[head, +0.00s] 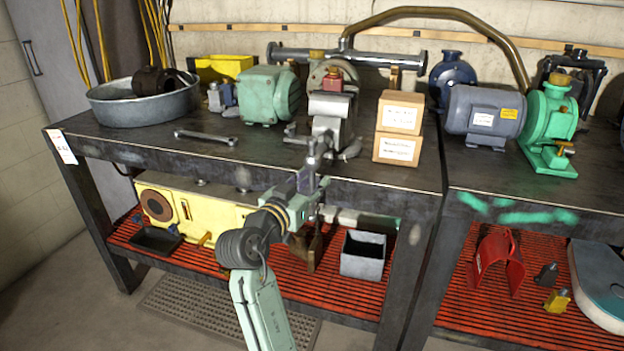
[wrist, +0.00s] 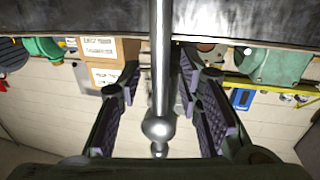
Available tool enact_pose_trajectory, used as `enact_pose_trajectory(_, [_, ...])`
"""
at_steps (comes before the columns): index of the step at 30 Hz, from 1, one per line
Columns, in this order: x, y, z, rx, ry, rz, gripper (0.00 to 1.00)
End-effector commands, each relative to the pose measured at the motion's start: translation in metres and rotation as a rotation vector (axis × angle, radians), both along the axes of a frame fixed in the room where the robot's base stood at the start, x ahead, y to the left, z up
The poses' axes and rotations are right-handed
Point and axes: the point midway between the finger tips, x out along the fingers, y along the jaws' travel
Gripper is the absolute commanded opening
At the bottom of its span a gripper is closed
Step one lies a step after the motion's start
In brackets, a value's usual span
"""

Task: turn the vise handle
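The grey vise (head: 330,118) is bolted near the front edge of the left workbench. Its handle is a shiny steel bar that runs upright down the middle of the wrist view (wrist: 161,50), with a round ball (wrist: 159,128) on it. My gripper (wrist: 158,78) is open, with one dark finger on each side of the bar. Gaps show between the bar and both fingers. In the head view my gripper (head: 312,182) is at the bench's front edge, just below the vise, and my arm hides part of the handle.
Two cardboard boxes (head: 399,128) stand right of the vise. A green motor (head: 268,95) and a wrench (head: 206,137) are to its left. The bench edge (head: 400,185) is close to my gripper. A yellow machine (head: 190,213) and a grey bin (head: 363,255) sit on the red lower shelf.

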Motion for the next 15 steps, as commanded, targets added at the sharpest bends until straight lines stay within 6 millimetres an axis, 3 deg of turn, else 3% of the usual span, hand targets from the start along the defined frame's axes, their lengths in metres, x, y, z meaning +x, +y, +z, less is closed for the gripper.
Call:
enact_pose_trajectory(7, [0.0006,-0.0005,-0.0001,0.0,0.0,0.0,0.32])
enact_pose_trajectory(15, [0.0004,-0.0003,0.0,0.0,0.0,0.0,0.14])
